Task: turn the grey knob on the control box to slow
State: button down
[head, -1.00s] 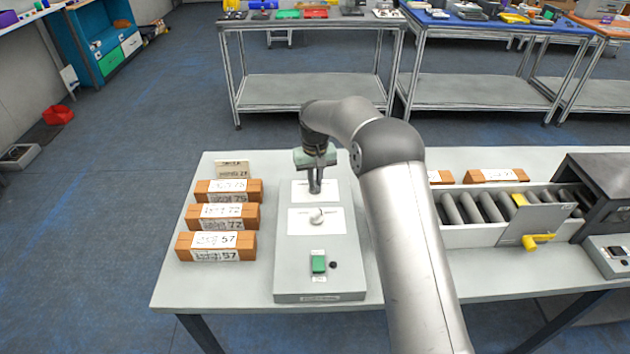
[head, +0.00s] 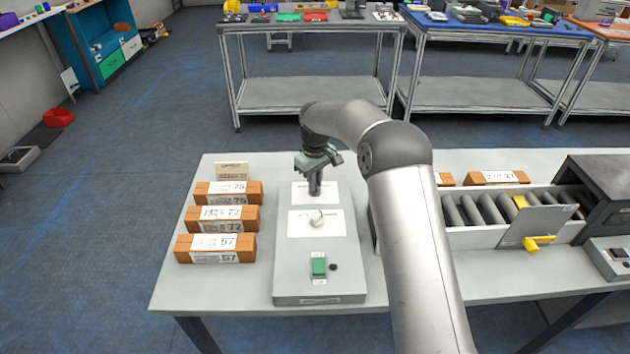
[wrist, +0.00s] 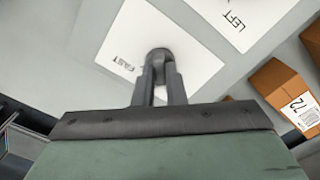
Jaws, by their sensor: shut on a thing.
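The control box (head: 348,252) is a long grey box on the table, left of my arm. My gripper (head: 315,190) points down at its far white plate (head: 330,195), and its fingers (wrist: 160,88) are shut on the grey knob (wrist: 159,54). The fingers hide most of the knob, so its pointer direction is unclear. The plate in the wrist view (wrist: 190,38) reads FAST beside the knob; a SLOW label is not visible. A second plate, marked LEFT (wrist: 235,20), carries a pale knob (head: 317,218). A green button (head: 319,265) is at the near end.
Orange-brown labelled boxes (head: 217,248) stand in a column left of the control box. To the right are a roller conveyor (head: 480,235) with a yellow handle (head: 538,243) and a dark machine (head: 600,195). Bare tabletop lies along the front left.

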jog(key=c, duration=1.5)
grip_release()
jog(key=shift+r, duration=8.75)
